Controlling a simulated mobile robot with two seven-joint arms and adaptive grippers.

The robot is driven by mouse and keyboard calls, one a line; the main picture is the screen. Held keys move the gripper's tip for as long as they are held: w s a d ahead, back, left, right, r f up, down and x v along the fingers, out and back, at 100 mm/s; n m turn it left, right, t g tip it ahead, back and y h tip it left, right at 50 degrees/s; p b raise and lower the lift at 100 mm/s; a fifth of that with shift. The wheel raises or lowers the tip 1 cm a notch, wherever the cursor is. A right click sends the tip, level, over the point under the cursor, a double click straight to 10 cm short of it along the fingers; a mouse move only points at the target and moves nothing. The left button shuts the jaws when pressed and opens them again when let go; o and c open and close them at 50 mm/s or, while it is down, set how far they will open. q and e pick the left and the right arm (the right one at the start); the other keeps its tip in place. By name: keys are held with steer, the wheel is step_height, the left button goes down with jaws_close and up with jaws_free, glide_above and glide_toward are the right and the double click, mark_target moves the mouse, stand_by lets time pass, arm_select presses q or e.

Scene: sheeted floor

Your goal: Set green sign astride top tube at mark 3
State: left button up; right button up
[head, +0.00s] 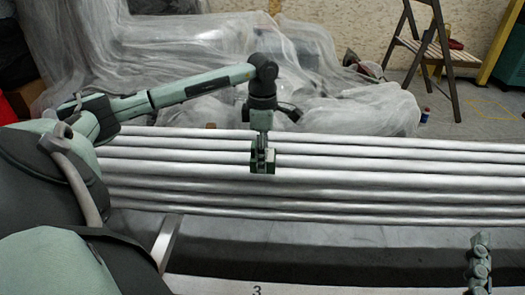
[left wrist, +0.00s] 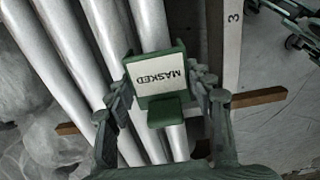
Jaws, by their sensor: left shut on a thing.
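My left gripper (head: 263,148) points down and is shut on the green sign (head: 262,168), a small green piece. In the left wrist view the sign (left wrist: 160,78) shows a white label reading "MASKED" between the fingers. My right gripper (head: 480,262) is at the lower right, away from the tubes.
Translucent sheeting (head: 350,105) is draped behind the tubes. A wooden folding chair (head: 425,50) stands at the back right, with a small bottle (head: 425,116) on the floor near it. A wooden bearer (left wrist: 258,97) lies under the tubes. The tubes right of the sign are clear.

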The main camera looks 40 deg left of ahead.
arm_select(q)
steer(key=shift+f+b, duration=0.65)
steer(key=shift+f, duration=0.4)
steer(key=shift+f+b, duration=0.35)
steer(key=shift+f, duration=0.25)
steer(key=shift+r, duration=0.2)
arm_select(e)
steer(key=r+t, duration=0.1)
steer(key=s+r+t, duration=0.1)
steer(key=r, duration=0.1)
steer(key=r+t+y, duration=0.1)
steer(key=r, duration=0.1)
steer(key=shift+s+d+r, duration=0.1)
steer(key=shift+s+d, duration=0.15)
steer(key=shift+s, duration=0.15)
arm_select(q)
steer(key=shift+r, duration=0.1)
arm_select(e)
steer(key=shift+r, duration=0.1)
arm_select(q)
steer(key=shift+r+p, duration=1.2)
steer(key=shift+r, duration=0.15)
arm_select(e)
steer(key=shift+r, duration=0.95)
steer(key=shift+r, duration=0.15)
arm_select(q)
steer(key=shift+f, duration=0.2)
